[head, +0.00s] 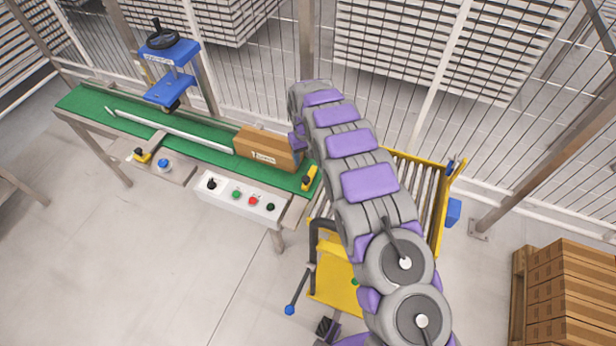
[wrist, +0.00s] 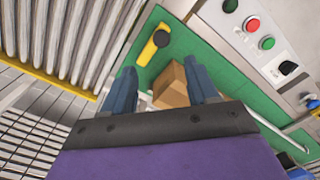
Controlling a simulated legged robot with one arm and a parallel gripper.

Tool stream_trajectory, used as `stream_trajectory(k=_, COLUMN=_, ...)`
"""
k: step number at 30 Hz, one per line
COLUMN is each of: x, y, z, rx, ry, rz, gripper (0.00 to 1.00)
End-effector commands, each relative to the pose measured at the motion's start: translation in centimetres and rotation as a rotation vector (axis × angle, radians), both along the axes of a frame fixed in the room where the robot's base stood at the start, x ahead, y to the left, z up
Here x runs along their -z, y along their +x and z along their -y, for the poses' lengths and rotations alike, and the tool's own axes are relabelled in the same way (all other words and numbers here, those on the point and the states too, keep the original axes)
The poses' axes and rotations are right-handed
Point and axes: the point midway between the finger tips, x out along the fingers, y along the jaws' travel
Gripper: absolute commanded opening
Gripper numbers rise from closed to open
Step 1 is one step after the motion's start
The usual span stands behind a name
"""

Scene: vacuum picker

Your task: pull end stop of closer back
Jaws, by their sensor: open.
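The closer has a green belt (head: 95,101) with a blue-framed head (head: 172,72) over its left part. Its end stop (head: 309,179), a yellow piece with a black knob, is at the belt's right end. In the wrist view the end stop (wrist: 153,47) lies just beyond my fingertips, slightly left of centre. A brown carton (head: 262,148) sits on the belt beside the end stop. My gripper (wrist: 159,68) is open, with its two blue fingers apart above the carton (wrist: 172,84). It holds nothing. In the head view my arm hides most of the gripper.
A control box (head: 240,198) with coloured buttons is on the belt's front side. A yellow-framed roller conveyor (head: 433,215) adjoins the belt's right end, partly behind my arm. Wire fencing stands behind. Stacked cartons (head: 575,295) are at lower right. The floor at front left is clear.

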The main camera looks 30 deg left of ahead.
Motion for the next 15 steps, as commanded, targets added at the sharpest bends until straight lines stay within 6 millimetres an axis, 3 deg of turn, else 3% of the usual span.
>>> stream_trajectory(k=1, x=1.5, y=-0.2, z=-0.1, rx=-0.002, ry=-0.002, rz=-0.003, gripper=0.59)
stream_trajectory(k=11, x=7.0, y=-0.2, z=1.6, rx=0.001, ry=0.017, rz=-0.003, gripper=0.59)
stream_trajectory(k=15, x=9.4, y=-0.1, z=1.3, rx=0.001, ry=0.017, rz=-0.002, gripper=0.59)
